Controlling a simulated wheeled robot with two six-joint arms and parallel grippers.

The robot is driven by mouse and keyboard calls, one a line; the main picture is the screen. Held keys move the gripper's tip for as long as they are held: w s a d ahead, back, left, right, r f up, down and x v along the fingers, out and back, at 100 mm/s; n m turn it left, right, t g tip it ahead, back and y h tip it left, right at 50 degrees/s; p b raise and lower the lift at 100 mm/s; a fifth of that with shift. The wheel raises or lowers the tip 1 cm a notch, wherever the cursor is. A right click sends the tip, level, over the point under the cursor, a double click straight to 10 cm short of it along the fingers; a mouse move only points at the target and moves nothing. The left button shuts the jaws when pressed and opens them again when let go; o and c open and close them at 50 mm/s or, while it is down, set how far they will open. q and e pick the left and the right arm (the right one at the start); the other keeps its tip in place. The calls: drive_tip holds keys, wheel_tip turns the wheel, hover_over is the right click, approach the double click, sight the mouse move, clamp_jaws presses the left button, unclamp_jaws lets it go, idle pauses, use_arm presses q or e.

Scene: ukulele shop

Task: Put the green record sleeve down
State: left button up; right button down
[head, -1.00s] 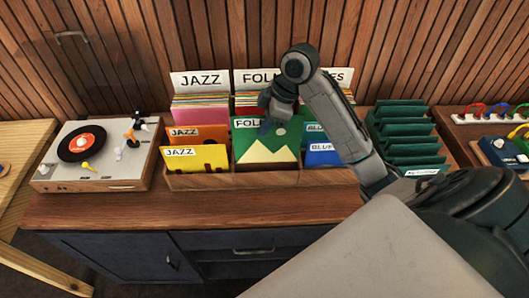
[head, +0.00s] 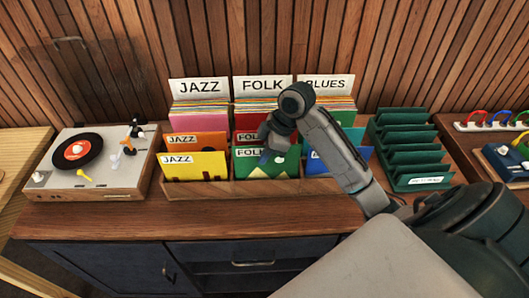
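The green record sleeve (head: 283,171), with a FOLK label and a pale mountain picture, stands in the front of the middle, FOLK section of the wooden record bin (head: 250,187). A red FOLK sleeve (head: 247,136) shows behind it. My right gripper (head: 268,154) is at the green sleeve's top edge, over its label. The gripper hides part of the sleeve, and its fingers are too small and dark to tell whether they still grip it. My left gripper is not in view.
Yellow and orange JAZZ sleeves (head: 194,166) stand to the left, and blue sleeves (head: 319,163) to the right, partly behind my arm. A turntable (head: 110,183) is at left. A green slotted rack (head: 408,143) stands at right.

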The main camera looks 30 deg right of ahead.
drive_tip(key=shift+f, duration=0.45)
drive_tip(key=c, duration=1.6)
unclamp_jaws()
drive_tip(key=b+v, duration=0.1)
drive_tip(key=v, duration=1.2)
drive_tip(key=shift+w+a+r+b, duration=0.15)
drive_tip(key=shift+r+b, duration=0.05)
drive_tip(key=shift+b, duration=0.2)
